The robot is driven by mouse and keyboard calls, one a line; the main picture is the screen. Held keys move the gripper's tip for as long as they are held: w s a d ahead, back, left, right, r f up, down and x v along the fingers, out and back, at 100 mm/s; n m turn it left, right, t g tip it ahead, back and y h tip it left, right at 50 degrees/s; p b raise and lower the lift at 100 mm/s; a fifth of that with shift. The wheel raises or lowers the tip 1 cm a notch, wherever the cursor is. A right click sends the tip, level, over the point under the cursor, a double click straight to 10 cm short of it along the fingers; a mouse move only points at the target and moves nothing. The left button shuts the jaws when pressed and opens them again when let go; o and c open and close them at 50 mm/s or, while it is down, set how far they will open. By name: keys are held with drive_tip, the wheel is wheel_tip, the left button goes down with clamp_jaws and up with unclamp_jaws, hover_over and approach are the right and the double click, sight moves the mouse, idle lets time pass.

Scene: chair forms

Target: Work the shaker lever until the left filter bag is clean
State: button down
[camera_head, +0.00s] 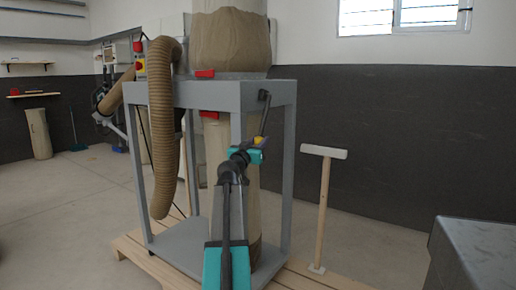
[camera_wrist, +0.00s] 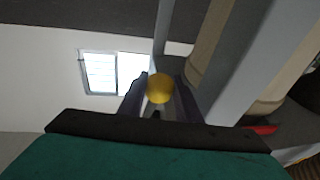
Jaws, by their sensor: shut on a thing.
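The shaker lever (camera_head: 265,112) is a dark bar hanging from the right side of the grey collector frame (camera_head: 190,95), with a yellow knob (camera_head: 260,140) at its lower end. My gripper (camera_head: 257,148) is shut on this knob. In the wrist view the yellow knob (camera_wrist: 160,88) sits between the two dark fingers. One filter bag (camera_head: 230,38) shows above the frame, cut off at the top of the head view. It looks beige-brown and darker below its upper part; I cannot tell whether this is dust. No second upper bag is clearly in view.
A ribbed brown hose (camera_head: 165,140) hangs at the frame's left. A lower bag (camera_head: 218,150) hangs inside the frame, partly behind my arm. A wooden T-handled tool (camera_head: 324,200) stands to the right, and a grey box (camera_head: 480,250) is at the near right.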

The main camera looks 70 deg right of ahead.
drive_tip(key=shift+d+f+h+b, duration=0.25)
drive_tip(key=shift+d+b, duration=0.3)
drive_tip(key=shift+b, duration=1.3)
drive_tip(key=shift+s+d+f+b, duration=0.15)
drive_tip(key=shift+s+d+b, duration=0.15)
drive_tip(key=shift+d+b, duration=0.75)
drive_tip(key=shift+a, duration=0.25)
drive_tip(key=c, duration=1.6)
unclamp_jaws()
drive_tip(key=shift+a+f, duration=0.1)
drive_tip(key=shift+v, duration=6.85)
drive_tip(key=shift+s, duration=0.1)
